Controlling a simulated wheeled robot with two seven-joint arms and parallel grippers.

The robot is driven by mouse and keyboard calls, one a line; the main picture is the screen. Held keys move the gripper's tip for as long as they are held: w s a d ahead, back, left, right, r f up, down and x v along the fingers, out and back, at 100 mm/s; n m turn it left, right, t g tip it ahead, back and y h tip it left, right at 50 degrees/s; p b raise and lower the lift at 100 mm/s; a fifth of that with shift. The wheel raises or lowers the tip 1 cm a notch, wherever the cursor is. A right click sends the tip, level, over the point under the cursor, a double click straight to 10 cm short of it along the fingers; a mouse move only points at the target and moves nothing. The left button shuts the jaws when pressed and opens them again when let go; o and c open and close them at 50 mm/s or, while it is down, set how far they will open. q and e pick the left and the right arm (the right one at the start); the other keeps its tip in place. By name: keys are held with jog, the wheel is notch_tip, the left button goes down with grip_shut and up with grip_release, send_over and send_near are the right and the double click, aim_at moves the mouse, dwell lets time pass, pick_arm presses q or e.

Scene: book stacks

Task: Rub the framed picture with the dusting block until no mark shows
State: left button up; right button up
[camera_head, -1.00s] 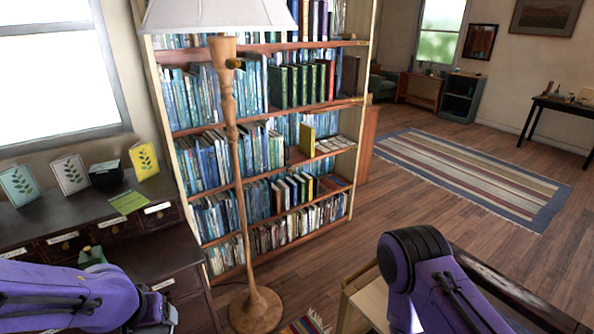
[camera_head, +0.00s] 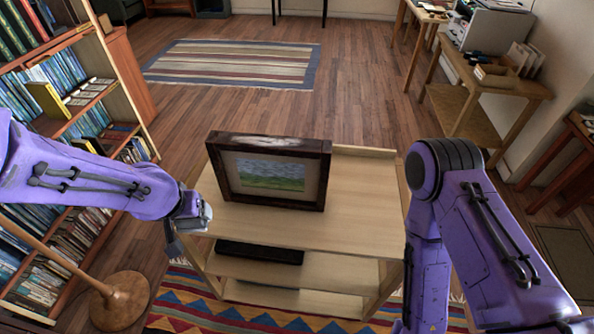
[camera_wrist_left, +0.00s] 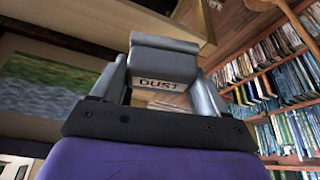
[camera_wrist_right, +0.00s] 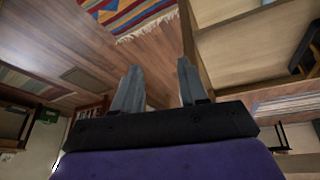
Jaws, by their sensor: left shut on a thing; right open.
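The framed picture (camera_head: 268,172), a green and blue landscape in a dark wooden frame, stands upright on a pale wooden stand (camera_head: 350,215). A whitish-grey mark (camera_head: 268,141) shows along the frame's top bar. My left gripper (camera_head: 188,222) is just left of the picture, apart from it. In the left wrist view it is shut on the grey dusting block (camera_wrist_left: 164,60), labelled DUST; part of the picture (camera_wrist_left: 45,95) shows at the left. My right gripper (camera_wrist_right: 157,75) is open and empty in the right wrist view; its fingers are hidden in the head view.
A black flat box (camera_head: 260,251) lies on the stand's lower shelf. A bookcase (camera_head: 125,95) and a lamp base (camera_head: 120,300) are at the left. A side table with a printer (camera_head: 490,28) is at the right. The stand's top is clear right of the picture.

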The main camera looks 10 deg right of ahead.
pick_arm(q)
jog(key=s+f, duration=0.3)
jog(key=f, duration=0.9)
jog(key=shift+a+f, duration=0.2)
jog(key=shift+a, duration=0.1)
